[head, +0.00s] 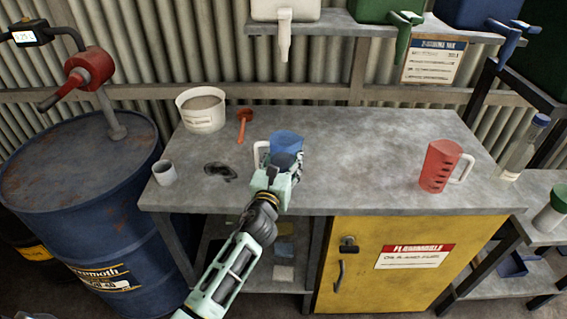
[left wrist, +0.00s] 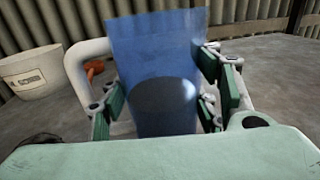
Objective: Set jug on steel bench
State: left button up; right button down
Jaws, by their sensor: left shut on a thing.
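A blue jug (head: 286,139) with a white handle is in my left gripper (head: 284,160), over the middle of the steel bench (head: 350,150). In the left wrist view the blue jug (left wrist: 155,50) stands roughly upright between the green-padded fingers, its white handle to the left. The fingers are shut on its body. Its base is hidden by the gripper, so I cannot tell whether it touches the bench top. A red jug (head: 440,166) with a white handle stands on the right part of the bench. My right gripper is not in view.
A white tub (head: 202,115), a red funnel-like tool (head: 243,124), a grey cup (head: 164,172) and a dark stain are on the bench's left part. A clear bottle (head: 524,150) stands at the right. A blue drum (head: 80,190) is left. Taps hang from the shelf above.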

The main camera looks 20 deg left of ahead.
pick_arm(q)
jog(key=shift+f, duration=0.5)
jog(key=o, duration=1.5)
jog(key=shift+f, duration=0.15)
jog(key=shift+r, duration=0.2)
jog(key=s, duration=0.8)
jog(key=s+b, duration=0.1)
jog(key=s, duration=0.3)
jog(key=shift+d, duration=0.35)
